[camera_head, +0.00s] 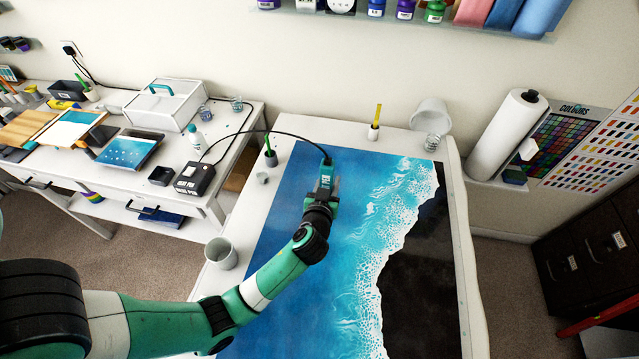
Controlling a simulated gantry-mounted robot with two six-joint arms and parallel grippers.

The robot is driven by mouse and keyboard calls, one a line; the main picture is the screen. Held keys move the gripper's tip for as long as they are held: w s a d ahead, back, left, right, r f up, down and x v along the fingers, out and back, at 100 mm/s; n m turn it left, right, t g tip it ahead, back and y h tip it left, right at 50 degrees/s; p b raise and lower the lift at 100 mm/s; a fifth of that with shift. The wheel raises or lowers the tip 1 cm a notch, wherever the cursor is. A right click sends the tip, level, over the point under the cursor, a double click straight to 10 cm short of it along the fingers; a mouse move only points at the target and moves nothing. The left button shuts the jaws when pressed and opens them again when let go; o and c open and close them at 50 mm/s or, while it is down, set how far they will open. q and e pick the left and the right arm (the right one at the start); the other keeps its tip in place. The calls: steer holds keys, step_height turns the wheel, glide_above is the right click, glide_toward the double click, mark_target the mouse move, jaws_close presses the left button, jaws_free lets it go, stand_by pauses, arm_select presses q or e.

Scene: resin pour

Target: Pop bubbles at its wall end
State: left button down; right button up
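The resin panel (290,230) lies on a white table, with deep blue at left, white foam lacing in the middle and bare black at right. My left gripper (326,186) is over the blue part near the panel's wall end. It appears shut on a teal corded tool (326,173), whose cord runs left to a black control box (195,178). The gripper and arm hide the panel beneath them. Single bubbles are too small to make out. My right gripper is not in view.
A white cup (221,253) stands at the table's left edge. A small pot with a green-handled tool (270,157), a pot with a yellow-handled tool (374,131) and a clear cup (432,142) stand near the wall. The black area is clear.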

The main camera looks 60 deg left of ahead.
mark_target(333, 163)
arm_select(q)
steer(key=r+p, duration=0.4)
steer(key=r, duration=0.1)
steer(key=r+p, duration=0.3)
steer(key=shift+w+d, duration=0.25)
steer(key=shift+w, duration=0.05)
stand_by(0.4)
